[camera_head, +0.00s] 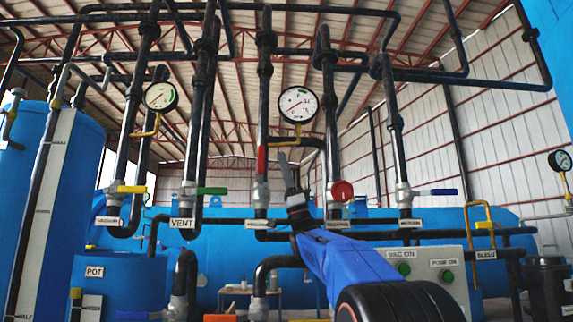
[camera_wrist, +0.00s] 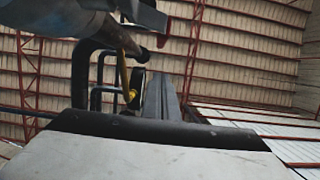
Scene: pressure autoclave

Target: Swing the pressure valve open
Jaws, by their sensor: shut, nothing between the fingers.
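The pressure valve sits on a dark vertical pipe above a white label reading PRESSURE (camera_head: 257,224). Its red lever (camera_head: 261,160) stands upright along the pipe in the head view. My gripper (camera_head: 283,158) is just right of the lever in the picture, fingers pointing up and shut with nothing between them. A gap shows between fingertips and lever; the depth between them is hard to judge. In the wrist view my grey fingers (camera_wrist: 161,98) point up, beside dark pipes. A small red piece (camera_wrist: 162,40) shows near the fingertips; I cannot tell whether it is the lever.
A round gauge (camera_head: 298,105) on a yellow pipe hangs above my gripper. A red round handle (camera_head: 342,190) is close on the right. The vent valve's green lever (camera_head: 211,191) and a yellow lever (camera_head: 131,189) are left. A blue lever (camera_head: 438,192) is right.

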